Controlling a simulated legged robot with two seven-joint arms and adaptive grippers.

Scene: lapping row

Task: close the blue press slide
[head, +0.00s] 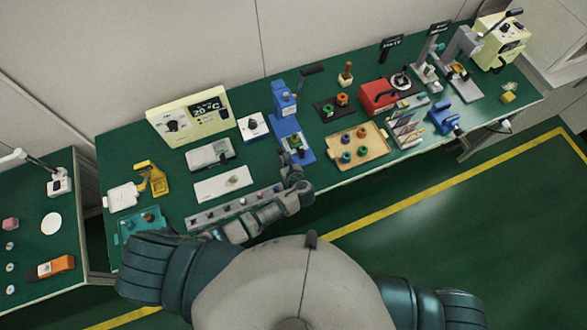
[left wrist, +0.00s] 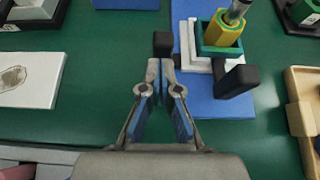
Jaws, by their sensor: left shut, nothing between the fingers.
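The blue press (head: 285,104) stands on its blue base (head: 306,156) near the middle of the bench, with a black lever at its top. Its slide shows in the left wrist view as a white plate (left wrist: 191,58) with a teal nest (left wrist: 221,52) holding a yellow-green part under the metal ram. A black handle (left wrist: 237,81) sticks out at the slide's near right. My left gripper (head: 293,163) is shut and empty at the base's front left. In the left wrist view its fingertips (left wrist: 160,66) point at a small black block (left wrist: 163,44), contact unclear. My right gripper is out of view.
A tan tray (head: 383,153) with coloured parts lies right of the press. A white control box (head: 253,126) and a white plate (head: 222,183) lie to its left. A grey strip (head: 205,215) runs along the front edge. Green bench surface is bare left of the base.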

